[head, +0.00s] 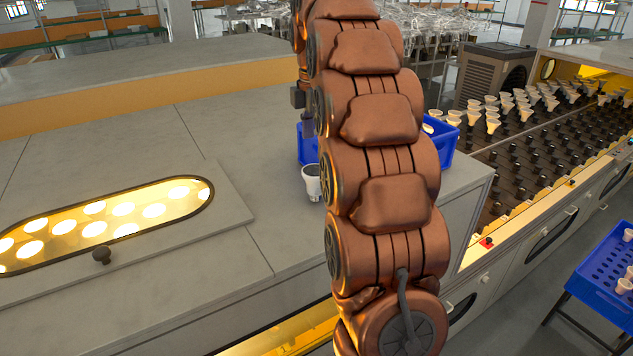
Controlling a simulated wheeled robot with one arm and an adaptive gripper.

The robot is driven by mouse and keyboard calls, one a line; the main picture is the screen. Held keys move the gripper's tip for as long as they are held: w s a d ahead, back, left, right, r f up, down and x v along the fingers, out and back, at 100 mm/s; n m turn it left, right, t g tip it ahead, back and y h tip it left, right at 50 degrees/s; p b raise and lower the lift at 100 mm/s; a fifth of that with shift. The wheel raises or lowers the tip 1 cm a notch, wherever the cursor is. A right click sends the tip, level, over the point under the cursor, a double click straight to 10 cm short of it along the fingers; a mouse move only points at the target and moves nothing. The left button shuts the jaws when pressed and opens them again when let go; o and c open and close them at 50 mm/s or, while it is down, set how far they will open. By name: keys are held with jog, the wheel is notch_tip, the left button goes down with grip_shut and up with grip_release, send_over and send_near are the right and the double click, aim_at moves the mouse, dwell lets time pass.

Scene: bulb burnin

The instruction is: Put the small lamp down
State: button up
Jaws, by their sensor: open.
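My gripper (308,125) is mostly hidden behind my arm; only a narrow dark part shows, above the lamp in the picture. The gripper is open, and a gap shows between this visible part and the lamp. Its fingertips are not clearly seen.
A blue crate (443,148) stands behind my arm on the counter. A glowing window with several lit lamps (125,228) lies left. A conveyor with several lamps (520,150) runs right. A blue tray (598,275) stands lower right. The counter's middle left is bare.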

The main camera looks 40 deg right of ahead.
aim_at(315, 170)
jog(key=shift+s+a+f+b, duration=0.1)
jog(key=shift+f+b, duration=0.9)
jog(key=shift+f, duration=0.05)
jog(key=shift+s+a+f+b, duration=0.1)
jog(key=shift+f+b, duration=0.9)
jog(key=shift+a, duration=0.1)
jog(key=shift+s+f+p, duration=0.1)
jog(key=shift+f+p, duration=0.15)
jog(key=shift+p, duration=0.1)
jog(key=shift+f+p, duration=0.5)
jog(key=shift+f, duration=0.95)
jog(key=c, duration=1.4)
jog(key=shift+r, duration=0.1)
